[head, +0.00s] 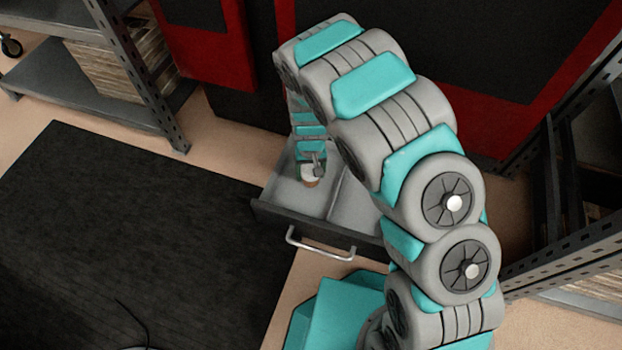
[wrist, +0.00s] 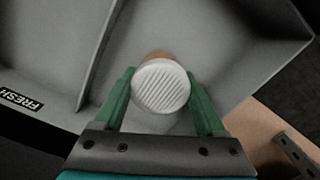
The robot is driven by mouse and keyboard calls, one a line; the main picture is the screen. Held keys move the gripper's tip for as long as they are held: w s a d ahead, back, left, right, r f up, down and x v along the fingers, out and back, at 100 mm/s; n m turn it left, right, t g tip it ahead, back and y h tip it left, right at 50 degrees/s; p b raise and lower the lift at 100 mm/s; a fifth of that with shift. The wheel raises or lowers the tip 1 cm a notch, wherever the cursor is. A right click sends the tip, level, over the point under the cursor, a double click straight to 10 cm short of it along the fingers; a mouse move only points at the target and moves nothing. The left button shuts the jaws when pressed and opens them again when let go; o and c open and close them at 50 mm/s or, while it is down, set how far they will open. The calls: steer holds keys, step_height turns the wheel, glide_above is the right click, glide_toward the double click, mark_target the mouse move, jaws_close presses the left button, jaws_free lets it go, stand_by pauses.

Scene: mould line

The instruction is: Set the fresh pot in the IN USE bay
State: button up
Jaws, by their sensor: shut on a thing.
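The pot, with a white ribbed lid (wrist: 161,86) and an orange-brown body, sits between the green fingers of my gripper (wrist: 160,101) in the wrist view. My gripper is shut on it. In the head view the small pot (head: 310,181) is below my gripper (head: 312,168), inside the left compartment of the open drawer (head: 300,222). The wrist view shows a FRESH label (wrist: 20,98) at the other compartment, across the divider (wrist: 100,55). No IN USE label is readable. Whether the pot touches the drawer floor I cannot tell.
The drawer has a dark front with a metal handle (head: 320,245). Its right compartment (head: 355,200) looks empty where visible, partly hidden by my arm. Metal shelving (head: 95,75) stands at left and another rack (head: 575,265) at right. A dark mat (head: 120,230) covers the left floor.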

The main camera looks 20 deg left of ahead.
mark_target(311, 180)
steer(key=shift+f, duration=2)
steer(key=o, duration=1.4)
steer(key=shift+f, duration=0.15)
steer(key=shift+o, duration=0.2)
step_height(311, 180, up, 12)
steer(key=shift+r+p, duration=0.2)
steer(key=shift+p, duration=0.25)
